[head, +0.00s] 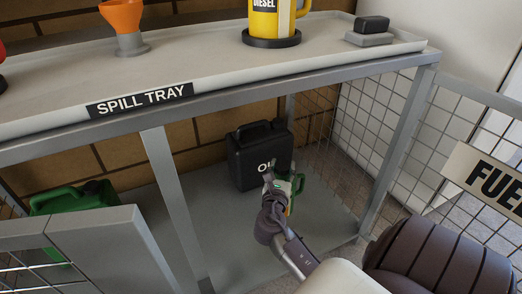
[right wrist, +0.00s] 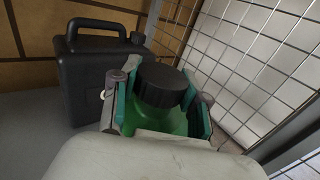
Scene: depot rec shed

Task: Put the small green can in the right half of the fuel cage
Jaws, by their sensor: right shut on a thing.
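The small green can (head: 298,186) is in my right gripper (head: 283,184), in the right half of the fuel cage (head: 330,235). In the right wrist view, the can's black cap (right wrist: 162,84) and green body (right wrist: 163,121) sit between the two fingers (right wrist: 160,100), which are shut on it. The can looks roughly upright, in front and to the right of the black oil can. I cannot tell whether its base touches the cage floor; the gripper hides it. My left gripper is out of view.
The black oil can (head: 260,155) stands at the back of the right half; it also shows in the wrist view (right wrist: 95,75). A grey post (head: 170,195) divides the cage. A larger green can (head: 75,198) is in the left half. The spill tray (head: 200,68) lies above.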

